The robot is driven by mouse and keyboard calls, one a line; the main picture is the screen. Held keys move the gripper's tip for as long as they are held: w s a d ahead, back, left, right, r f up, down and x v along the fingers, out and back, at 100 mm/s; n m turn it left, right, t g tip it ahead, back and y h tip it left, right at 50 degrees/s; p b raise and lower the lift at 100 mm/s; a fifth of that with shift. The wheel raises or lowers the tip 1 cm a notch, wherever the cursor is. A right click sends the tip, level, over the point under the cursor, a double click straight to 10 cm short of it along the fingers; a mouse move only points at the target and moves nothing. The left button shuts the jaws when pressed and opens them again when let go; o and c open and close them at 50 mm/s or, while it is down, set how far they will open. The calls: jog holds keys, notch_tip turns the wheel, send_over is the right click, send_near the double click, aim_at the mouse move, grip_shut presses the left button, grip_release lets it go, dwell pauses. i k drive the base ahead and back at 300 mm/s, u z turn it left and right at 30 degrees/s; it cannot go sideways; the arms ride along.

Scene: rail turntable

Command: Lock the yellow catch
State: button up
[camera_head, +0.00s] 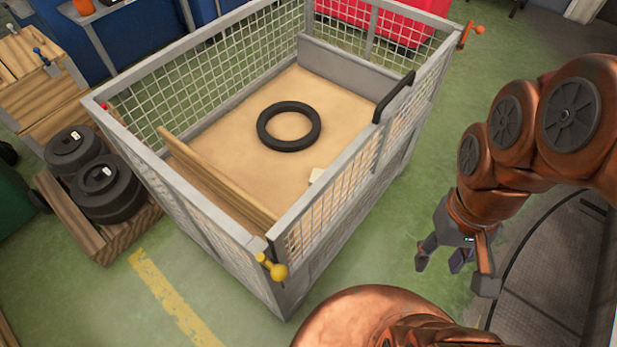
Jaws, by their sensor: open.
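The yellow catch (271,267) sits at the top of the near corner of a grey mesh cage (215,215). It has a round yellow knob on its right end. Whether it is engaged cannot be told from this view. My gripper (452,277) hangs to the right of the cage, pointing down, its fingers apart and empty. It is well clear of the catch, with green floor showing between them.
In the cage lie a black ring (289,126), a wooden plank (220,178) and a small pale block (317,175). An orange handle (470,33) is at the far right corner. Black drums (105,190) stand left. A dark round plate (550,270) lies right.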

aim_at(279, 273)
jog(key=z, duration=0.1)
jog(key=k, duration=0.35)
jog(key=u, duration=3.25)
jog(key=k, duration=0.35)
jog(key=u, duration=0.45)
